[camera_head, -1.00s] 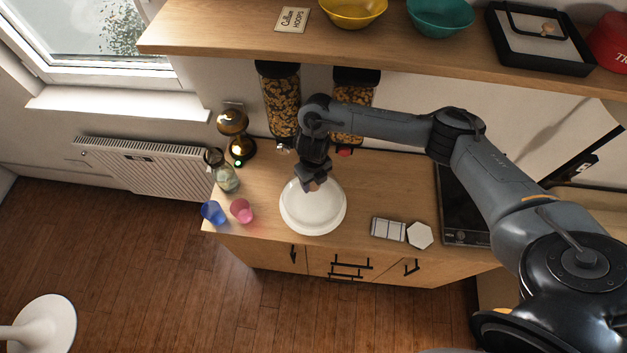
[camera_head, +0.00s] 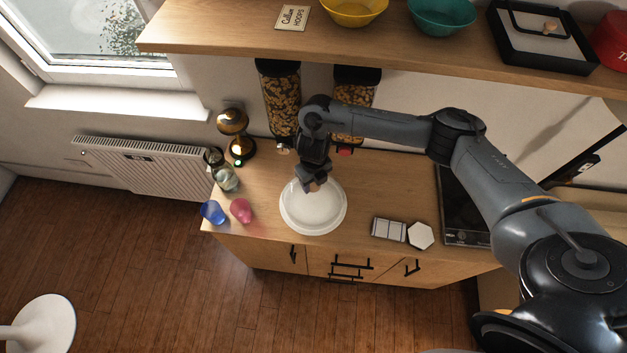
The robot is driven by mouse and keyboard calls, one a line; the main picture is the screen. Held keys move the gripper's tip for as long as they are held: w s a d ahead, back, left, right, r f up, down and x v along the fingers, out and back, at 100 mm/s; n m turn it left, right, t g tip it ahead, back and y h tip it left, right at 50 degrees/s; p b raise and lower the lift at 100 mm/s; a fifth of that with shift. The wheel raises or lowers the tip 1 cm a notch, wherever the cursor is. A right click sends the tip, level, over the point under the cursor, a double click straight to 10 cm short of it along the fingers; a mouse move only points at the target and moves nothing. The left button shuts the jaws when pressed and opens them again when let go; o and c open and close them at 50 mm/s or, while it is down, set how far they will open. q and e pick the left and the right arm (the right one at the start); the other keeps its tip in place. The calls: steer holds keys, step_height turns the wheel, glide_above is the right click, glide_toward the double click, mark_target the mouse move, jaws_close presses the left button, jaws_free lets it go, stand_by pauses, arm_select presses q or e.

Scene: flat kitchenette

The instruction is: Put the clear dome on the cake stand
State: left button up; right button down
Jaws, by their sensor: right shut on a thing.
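The white round cake stand (camera_head: 325,219) sits near the front edge of the wooden counter. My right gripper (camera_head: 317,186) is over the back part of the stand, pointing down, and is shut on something. The clear dome is hard to make out; a faint rounded outline shows over the stand under the gripper, and its knob is hidden between the fingers. I cannot tell whether the dome touches the stand. My left gripper is not in view.
A blue glass (camera_head: 213,212) and a pink glass (camera_head: 241,210) stand left of the stand. A glass jar (camera_head: 226,178) and a brown coffee maker (camera_head: 235,137) stand behind them. Cereal dispensers (camera_head: 281,100) hang behind my arm. A shelf (camera_head: 400,50) overhangs.

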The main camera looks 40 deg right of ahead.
steer(key=shift+f, duration=0.3)
steer(key=shift+c, duration=2)
jaws_free()
